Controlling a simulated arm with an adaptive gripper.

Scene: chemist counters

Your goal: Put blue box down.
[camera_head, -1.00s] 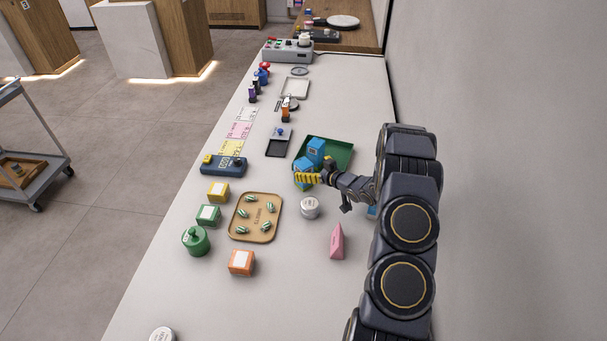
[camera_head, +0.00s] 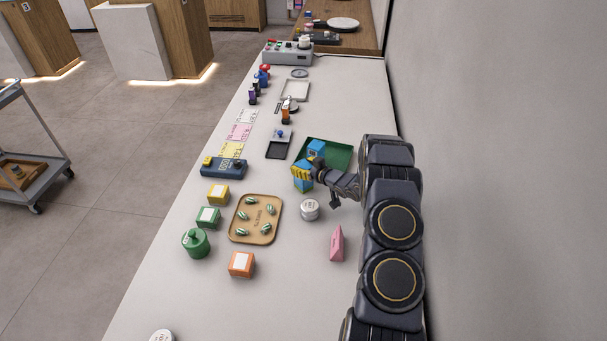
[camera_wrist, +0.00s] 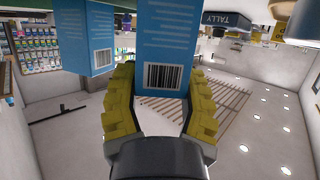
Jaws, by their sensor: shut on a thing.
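My gripper (camera_head: 301,172), with yellow fingers, is shut on a blue box. In the wrist view that box (camera_wrist: 165,45) shows a white barcode label between the two fingers (camera_wrist: 160,110). In the head view the fingers hide part of the held box (camera_head: 304,186), at the front left corner of a green tray (camera_head: 338,154). I cannot tell whether it touches the tray or counter. A second blue box (camera_head: 316,148) stands in the tray just behind; it also shows at the left in the wrist view (camera_wrist: 85,40).
A white round tin (camera_head: 310,209) and a pink wedge (camera_head: 337,243) stand in front of the gripper. A tan tray (camera_head: 236,234) with several striped pieces lies to the left front. A blue tally device (camera_head: 223,168) is further left.

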